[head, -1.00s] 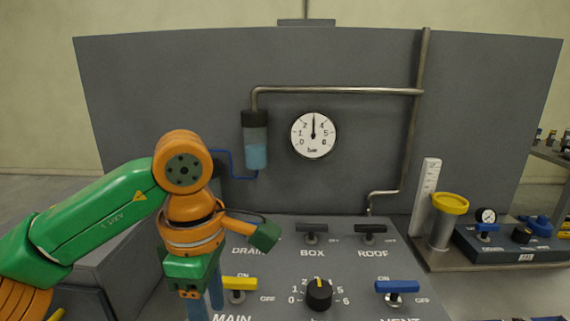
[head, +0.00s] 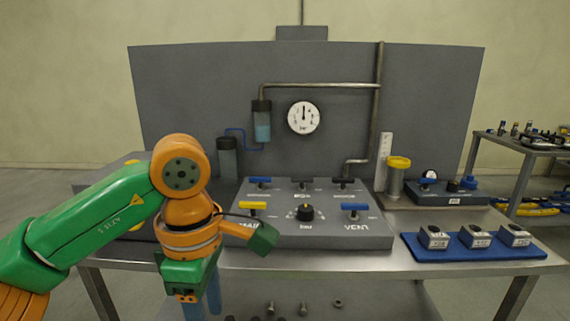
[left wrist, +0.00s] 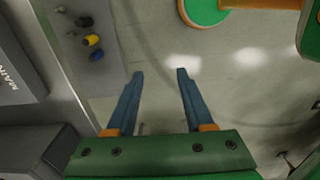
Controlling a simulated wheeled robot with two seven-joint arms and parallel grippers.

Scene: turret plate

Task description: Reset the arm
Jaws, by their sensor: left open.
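My left arm comes in from the left in the head view, its elbow bent and its gripper (head: 205,298) hanging downward in front of the table's front edge. In the left wrist view the gripper (left wrist: 158,75) shows two blue fingers spread apart with nothing between them, above bare floor. The gripper is apart from the control panel (head: 285,238), which carries yellow and blue valve handles and a black knob (head: 305,212). My right gripper is in neither view.
The steel table (head: 400,262) bears the panel and a blue mat (head: 480,256) with three small labelled blocks. A grey back board (head: 200,75) holds a round gauge (head: 303,117) and pipes. A side shelf (head: 515,150) stands at the right. Open floor lies below the gripper.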

